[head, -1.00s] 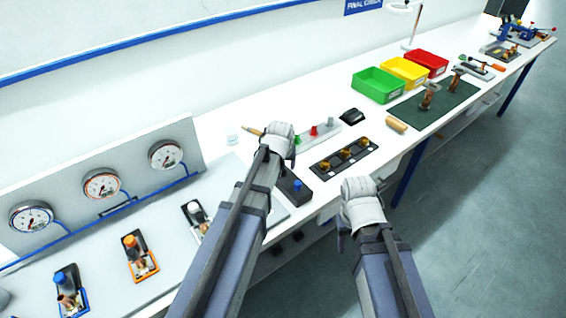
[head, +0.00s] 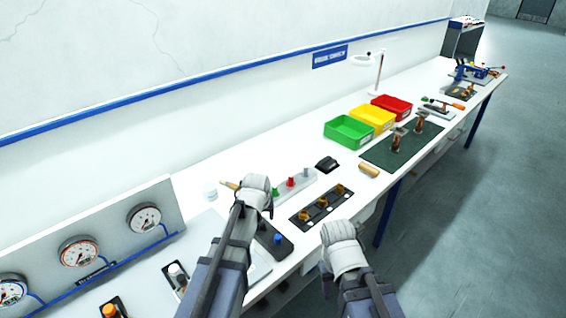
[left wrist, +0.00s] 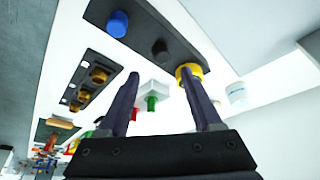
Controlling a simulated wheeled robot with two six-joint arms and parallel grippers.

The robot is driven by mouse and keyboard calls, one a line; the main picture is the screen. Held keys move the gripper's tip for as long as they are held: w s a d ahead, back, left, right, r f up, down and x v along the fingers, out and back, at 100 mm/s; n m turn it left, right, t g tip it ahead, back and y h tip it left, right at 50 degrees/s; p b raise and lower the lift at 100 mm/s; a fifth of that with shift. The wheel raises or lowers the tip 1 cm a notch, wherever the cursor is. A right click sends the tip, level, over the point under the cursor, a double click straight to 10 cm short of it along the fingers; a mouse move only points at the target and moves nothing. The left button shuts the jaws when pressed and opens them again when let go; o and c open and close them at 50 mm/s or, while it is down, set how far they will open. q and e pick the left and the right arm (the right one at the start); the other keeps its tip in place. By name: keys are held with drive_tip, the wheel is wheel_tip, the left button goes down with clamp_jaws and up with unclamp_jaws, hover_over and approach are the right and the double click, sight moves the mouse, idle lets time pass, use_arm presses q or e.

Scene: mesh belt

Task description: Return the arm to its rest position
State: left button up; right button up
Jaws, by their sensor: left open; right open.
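My left arm reaches over the bench in the head view. Its white-covered wrist (head: 256,188) hides most of the gripper there. In the left wrist view my left gripper (left wrist: 163,100) is open, with two dark fingers apart and nothing between them. A black button box (left wrist: 150,35) with blue, black and yellow buttons lies beyond the fingers; it also shows partly hidden beside the left arm in the head view (head: 272,238). My right gripper (head: 326,275) is open, low beside the bench's front edge. Its fingers are mostly hidden by the wrist.
The white bench (head: 235,165) runs to the far right. A knob strip (head: 320,207), a green mat (head: 402,152) and green (head: 348,131), yellow (head: 372,118) and red (head: 392,108) bins stand on it. A gauge panel (head: 110,240) is at left. The floor at right is clear.

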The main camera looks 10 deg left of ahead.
use_arm(q)
drive_tip(key=s+d+f+m+g+b, duration=0.1)
drive_tip(key=s+d+f+m+g, duration=0.1)
drive_tip(key=s+d, duration=0.5)
drive_tip(key=s, duration=0.3)
drive_tip(key=shift+d+f+m, duration=0.4)
drive_tip(key=s+d+m+g, duration=0.1)
drive_tip(key=s, duration=0.2)
drive_tip(key=s+d+f+m+g+b, duration=0.1)
drive_tip(key=s+d, duration=0.1)
drive_tip(key=s, duration=0.2)
drive_tip(key=s+d+m+g, duration=0.1)
drive_tip(key=s+d, duration=0.1)
drive_tip(key=s, duration=0.2)
drive_tip(key=shift+s+f+y+b, duration=0.15)
drive_tip(key=shift+f+y+b, duration=0.05)
drive_tip(key=shift+y+b, duration=0.1)
